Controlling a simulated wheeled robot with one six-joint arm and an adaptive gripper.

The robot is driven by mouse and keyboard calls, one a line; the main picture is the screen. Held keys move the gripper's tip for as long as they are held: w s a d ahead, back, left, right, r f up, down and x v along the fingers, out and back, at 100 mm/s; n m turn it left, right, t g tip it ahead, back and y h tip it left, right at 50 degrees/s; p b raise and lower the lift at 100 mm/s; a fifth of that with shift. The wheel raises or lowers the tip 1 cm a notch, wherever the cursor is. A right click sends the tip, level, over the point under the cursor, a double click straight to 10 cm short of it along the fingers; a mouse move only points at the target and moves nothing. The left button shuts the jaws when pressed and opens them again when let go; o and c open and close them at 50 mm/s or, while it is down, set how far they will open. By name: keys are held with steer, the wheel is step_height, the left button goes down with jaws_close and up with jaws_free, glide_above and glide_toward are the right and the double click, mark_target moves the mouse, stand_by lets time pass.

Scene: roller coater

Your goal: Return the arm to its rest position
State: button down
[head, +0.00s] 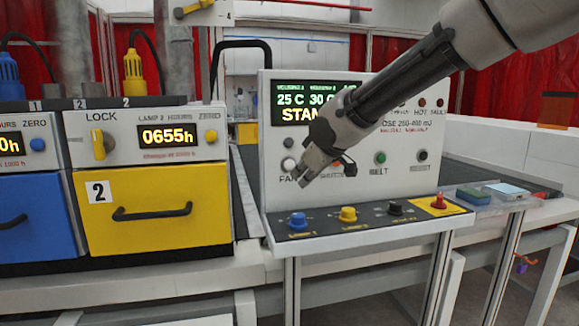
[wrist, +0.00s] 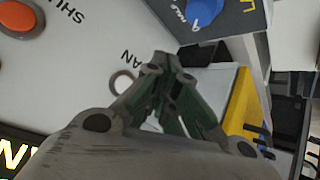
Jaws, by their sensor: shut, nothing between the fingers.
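My arm reaches in from the upper right in the head view. My gripper (head: 318,165) hangs in front of the lower left part of the white control panel (head: 425,180). Its fingers are shut and empty, and they also show in the wrist view (wrist: 163,62). In the wrist view a white round button (wrist: 122,82) lies just left of the fingertips. An orange button (wrist: 20,17) is at the upper left. I cannot tell from the head view whether the gripper touches the panel. My arm hides part of the display (head: 290,98) and of the panel's middle.
A sloped console (head: 370,227) with blue (head: 297,221), yellow (head: 348,214) and black (head: 395,208) knobs and a red button (head: 439,202) juts out below. Yellow (head: 160,190) and blue (head: 30,215) drawer units stand left. Small blue boxes (head: 473,195) lie right. A black hooped handle (head: 240,43) rises behind.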

stand_by(0.3)
steer(key=s+d+f+m+g+h, duration=0.1)
steer(key=s+d+f+g+h, duration=0.1)
steer(key=s+d+f, duration=0.35)
steer(key=s+d+m+h, duration=0.1)
steer(key=s+d+m, duration=0.4)
steer(key=s+d, duration=0.6)
steer(key=s+d+m+g+h, duration=0.1)
steer(key=s+d+m, duration=0.3)
steer(key=s+d, duration=0.8)
steer(key=d+r+h, duration=0.1)
steer(key=d, duration=0.6)
steer(key=shift+s+m+g, duration=0.3)
steer(key=shift+m, duration=0.1)
